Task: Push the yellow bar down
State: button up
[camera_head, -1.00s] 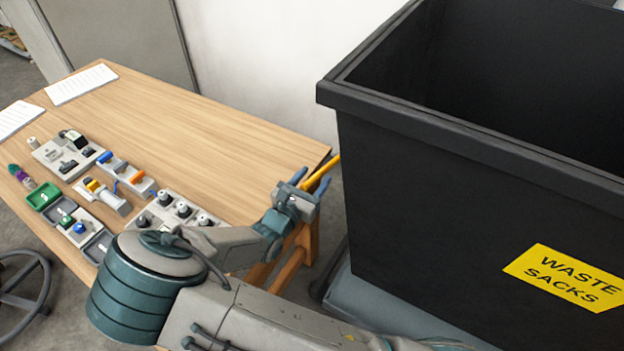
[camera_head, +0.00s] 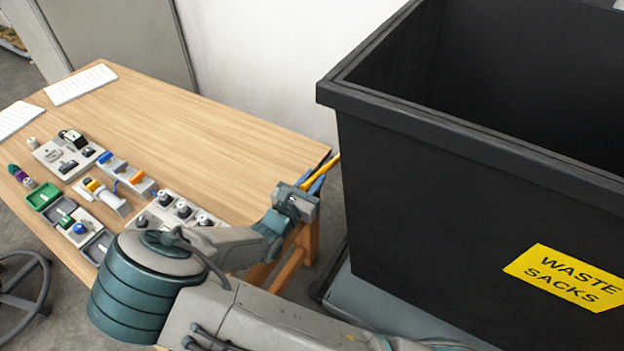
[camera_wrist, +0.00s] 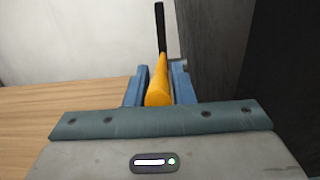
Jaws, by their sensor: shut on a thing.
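The yellow bar (camera_head: 322,171) juts out at the table's right end, beside the black bin, and slants up to the right. In the wrist view the yellow bar (camera_wrist: 158,84) lies between the two blue fingers of my gripper (camera_wrist: 158,80), with a dark rod continuing from its far end. My gripper (camera_head: 312,184) is shut on the bar. In the head view my gripper's body hides the bar's near part. What the bar is mounted on is not visible.
A large black bin (camera_head: 450,190) with a "WASTE SACKS" label stands close on the right. The wooden table (camera_head: 200,125) carries several small fixtures, such as a panel with knobs (camera_head: 178,212), on its left and front. Its far middle is clear.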

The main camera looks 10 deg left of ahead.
notch_tip(320, 180, down, 27)
jog(key=b, duration=1.6)
jog(key=shift+w+d, duration=0.15)
jog(key=shift+w, duration=0.3)
jog(key=o, duration=1)
jog(key=shift+r, duration=0.1)
dwell(0.3)
jog(key=shift+s, duration=0.1)
jog(key=p+v, duration=0.1)
jog(key=v, duration=1.1)
jog(key=shift+s, duration=0.35)
